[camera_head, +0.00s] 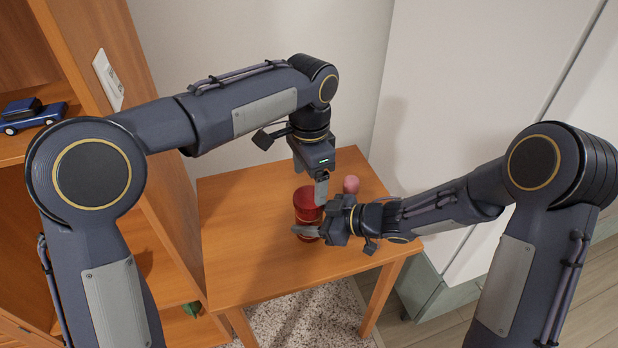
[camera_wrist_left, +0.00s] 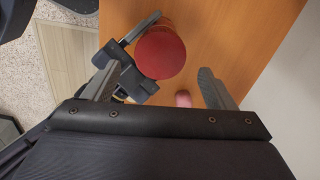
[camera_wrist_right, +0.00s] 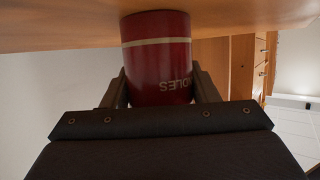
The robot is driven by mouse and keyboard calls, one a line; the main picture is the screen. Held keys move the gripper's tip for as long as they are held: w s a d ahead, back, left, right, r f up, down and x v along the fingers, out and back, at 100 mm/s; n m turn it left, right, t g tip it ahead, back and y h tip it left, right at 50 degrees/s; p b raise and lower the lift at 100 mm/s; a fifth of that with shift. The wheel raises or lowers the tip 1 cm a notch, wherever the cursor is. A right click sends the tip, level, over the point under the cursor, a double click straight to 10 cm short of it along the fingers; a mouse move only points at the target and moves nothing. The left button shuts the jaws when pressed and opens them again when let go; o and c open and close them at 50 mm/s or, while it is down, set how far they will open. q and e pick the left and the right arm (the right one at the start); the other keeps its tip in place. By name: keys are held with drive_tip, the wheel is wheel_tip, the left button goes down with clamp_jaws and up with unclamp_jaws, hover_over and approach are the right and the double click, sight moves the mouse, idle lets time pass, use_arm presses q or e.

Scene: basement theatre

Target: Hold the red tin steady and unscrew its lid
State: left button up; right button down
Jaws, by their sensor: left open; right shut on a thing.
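The red tin (camera_head: 308,213) stands upright on the small wooden table. Its round, plain red lid (camera_wrist_left: 160,55) is on top in the left wrist view. My right gripper (camera_head: 322,228) is shut on the tin's side, low near the tabletop. In the right wrist view its fingers flank the tin body (camera_wrist_right: 157,62), which has a pale stripe and partly visible lettering. My left gripper (camera_head: 309,178) is open above the tin, pointing down. In the left wrist view its fingers (camera_wrist_left: 158,82) are spread wide and the lid lies beyond the fingertips, not clasped.
A small pink object (camera_head: 351,184) stands on the table (camera_head: 245,255) just right of the tin. A wooden shelf unit (camera_head: 150,150) with a blue toy car (camera_head: 32,117) is at left. A white cabinet (camera_head: 470,80) stands behind at right. The table's front left is clear.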

sight(309, 196)
use_arm(q)
drive_tip(key=m, duration=0.3)
drive_tip(key=shift+d+r, duration=0.2)
drive_tip(key=m, duration=0.2)
drive_tip(key=r+m, duration=0.1)
drive_tip(key=m, duration=0.2)
drive_tip(key=shift+s, duration=0.1)
drive_tip(key=m, duration=0.2)
drive_tip(key=r+m, duration=0.1)
drive_tip(key=m, duration=0.3)
drive_tip(key=shift+a+r, duration=0.2)
drive_tip(key=shift+r, duration=0.2)
drive_tip(key=shift+f+m, duration=0.1)
drive_tip(key=shift+m, duration=0.3)
drive_tip(key=shift+f, duration=0.35)
wheel_tip(309, 196, down, 7)
drive_tip(key=shift+r, duration=0.1)
